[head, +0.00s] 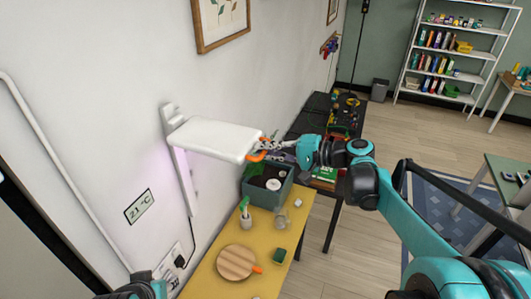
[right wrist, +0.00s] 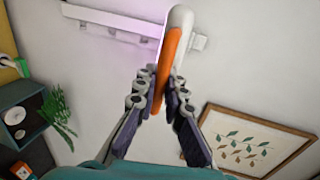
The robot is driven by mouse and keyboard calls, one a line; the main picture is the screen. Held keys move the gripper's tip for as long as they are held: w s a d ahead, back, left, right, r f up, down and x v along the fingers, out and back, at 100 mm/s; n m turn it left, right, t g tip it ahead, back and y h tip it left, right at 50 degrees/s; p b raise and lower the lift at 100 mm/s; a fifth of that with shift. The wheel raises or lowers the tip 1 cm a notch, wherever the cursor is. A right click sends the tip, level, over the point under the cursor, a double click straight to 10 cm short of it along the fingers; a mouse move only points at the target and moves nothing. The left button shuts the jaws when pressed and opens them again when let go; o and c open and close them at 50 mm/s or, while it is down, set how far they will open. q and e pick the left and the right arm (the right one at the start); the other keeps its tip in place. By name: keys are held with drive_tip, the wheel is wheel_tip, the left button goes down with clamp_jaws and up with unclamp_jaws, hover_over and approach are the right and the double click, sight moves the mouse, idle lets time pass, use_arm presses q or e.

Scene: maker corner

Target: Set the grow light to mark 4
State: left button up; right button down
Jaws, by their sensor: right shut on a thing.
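The grow light (head: 215,138) is a white flat panel standing out from a white upright rail (head: 184,180) on the wall, near the rail's top. A purple glow shows on the wall below it. An orange grip (head: 257,155) is on its outer end. My right gripper (head: 266,146) is shut on this grip. The right wrist view shows its fingers (right wrist: 167,98) on both sides of the orange strip (right wrist: 165,65), with the white panel edge behind. Marks on the rail are too small to read. A piece of my left arm shows at the bottom left; its jaws are unclear.
Below the light, a yellow table (head: 213,281) holds a round wooden board (head: 237,262), a cup with a green plant (head: 246,221), a glass and a grey-green planter box (head: 264,197). A dark workbench stands behind.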

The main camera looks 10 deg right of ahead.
drive_tip(key=shift+w+r, duration=0.1)
drive_tip(key=shift+r, duration=0.2)
drive_tip(key=c, duration=1.9)
unclamp_jaws()
drive_tip(key=shift+o, duration=0.2)
drive_tip(key=shift+d, duration=0.1)
drive_tip(key=v, duration=1.2)
drive_tip(key=shift+f, duration=0.15)
